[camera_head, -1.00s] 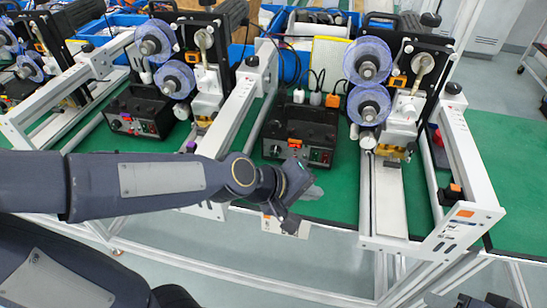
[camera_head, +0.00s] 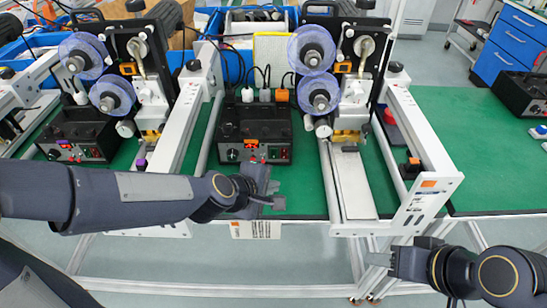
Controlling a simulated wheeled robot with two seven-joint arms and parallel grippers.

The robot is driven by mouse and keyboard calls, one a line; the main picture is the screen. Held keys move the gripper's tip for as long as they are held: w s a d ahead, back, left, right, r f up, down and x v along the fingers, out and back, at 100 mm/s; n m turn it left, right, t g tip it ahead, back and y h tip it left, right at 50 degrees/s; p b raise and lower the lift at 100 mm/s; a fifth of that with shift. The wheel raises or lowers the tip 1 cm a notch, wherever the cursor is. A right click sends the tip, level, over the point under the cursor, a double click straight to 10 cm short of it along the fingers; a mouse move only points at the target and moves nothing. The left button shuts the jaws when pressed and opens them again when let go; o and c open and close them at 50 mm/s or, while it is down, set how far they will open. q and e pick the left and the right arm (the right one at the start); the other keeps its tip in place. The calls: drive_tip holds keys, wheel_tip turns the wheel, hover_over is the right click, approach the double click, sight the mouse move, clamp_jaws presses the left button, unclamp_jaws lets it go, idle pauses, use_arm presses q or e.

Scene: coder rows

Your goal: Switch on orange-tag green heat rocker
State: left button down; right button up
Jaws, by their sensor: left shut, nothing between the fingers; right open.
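A black control box (camera_head: 255,126) stands on the green bench in the middle, with an orange tag (camera_head: 251,143) on its front. Its front panel carries small red and green controls (camera_head: 283,153). The heat rocker is too small to make out for sure, and its setting cannot be read. My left gripper (camera_head: 276,195) is shut and empty, just in front of and below the panel, apart from the controls as far as I can tell. It hides part of the lower panel. My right gripper (camera_head: 376,259) is open and empty at the lower right, in front of the bench.
A coder with blue reels (camera_head: 312,50) and a white frame (camera_head: 418,140) stands right of the box. Another coder (camera_head: 110,95) and another control box (camera_head: 75,135) are at left.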

sight(274, 153)
use_arm(q)
drive_tip(key=w, duration=0.4)
drive_tip(key=w+f+b, duration=0.1)
drive_tip(key=w, duration=0.1)
drive_tip(key=shift+w+f, duration=0.1)
drive_tip(key=shift+w, duration=0.7)
drive_tip(key=shift+w, duration=0.1)
idle(1.2)
drive_tip(key=shift+w+f, duration=0.1)
drive_tip(key=shift+w, duration=0.25)
drive_tip(key=shift+w, duration=0.3)
idle(0.6)
drive_tip(key=shift+s, duration=0.15)
drive_tip(key=shift+s, duration=0.6)
